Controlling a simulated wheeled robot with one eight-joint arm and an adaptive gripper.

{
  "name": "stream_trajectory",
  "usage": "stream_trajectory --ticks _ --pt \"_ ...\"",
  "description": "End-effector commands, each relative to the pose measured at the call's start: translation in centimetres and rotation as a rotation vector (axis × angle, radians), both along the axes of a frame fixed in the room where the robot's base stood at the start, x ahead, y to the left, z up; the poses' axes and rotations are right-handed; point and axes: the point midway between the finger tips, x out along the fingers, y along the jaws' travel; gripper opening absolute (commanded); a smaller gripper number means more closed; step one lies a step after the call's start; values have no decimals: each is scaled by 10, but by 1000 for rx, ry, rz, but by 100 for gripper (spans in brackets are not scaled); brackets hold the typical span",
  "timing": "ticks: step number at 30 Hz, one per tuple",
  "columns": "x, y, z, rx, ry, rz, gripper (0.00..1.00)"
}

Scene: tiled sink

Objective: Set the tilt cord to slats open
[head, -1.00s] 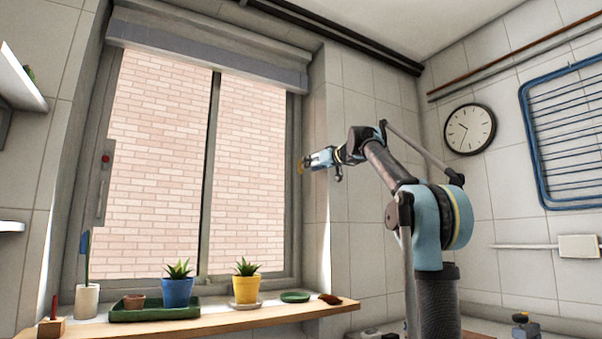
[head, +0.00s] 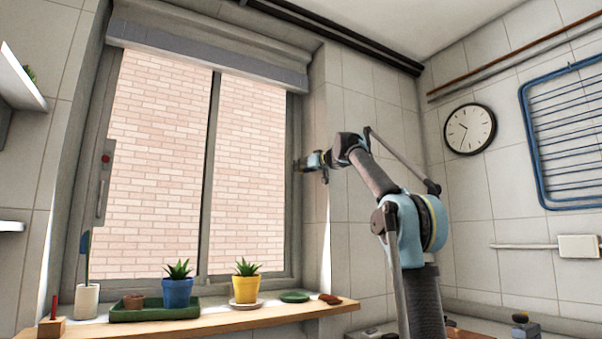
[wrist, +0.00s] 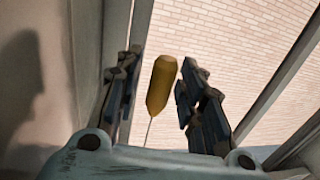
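The tilt cord ends in a yellow tassel-like pull (wrist: 161,85), seen in the wrist view with a thin cord (wrist: 149,132) running from its lower end in the picture. My gripper (wrist: 160,64) is open, with one finger on each side of the pull. Gaps show between the pull and both fingers. In the head view my gripper (head: 302,163) is at the right edge of the window frame, and I cannot make out the pull there. A grey blind (head: 205,57) is gathered at the window's top.
A wooden sill (head: 232,322) holds a blue pot (head: 177,290), a yellow pot (head: 246,287) and a green tray (head: 150,311), all well below my gripper. A tiled wall (head: 345,225) stands right of the window. A clock (head: 469,129) hangs farther right.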

Motion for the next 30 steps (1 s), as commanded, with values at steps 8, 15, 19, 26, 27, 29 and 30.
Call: stream_trajectory --ticks 8,15,19,26,27,29,30 --pt "0 0 0 0 0 -1 0" --pt "0 -1 -16 0 0 -1 0" --pt "0 -1 -37 0 0 -2 0" --pt "0 -1 -75 0 0 -2 0" --pt "0 -1 -81 0 0 -2 0" --pt "0 -1 -89 0 0 -3 0" --pt "0 -1 -94 0 0 -3 0"
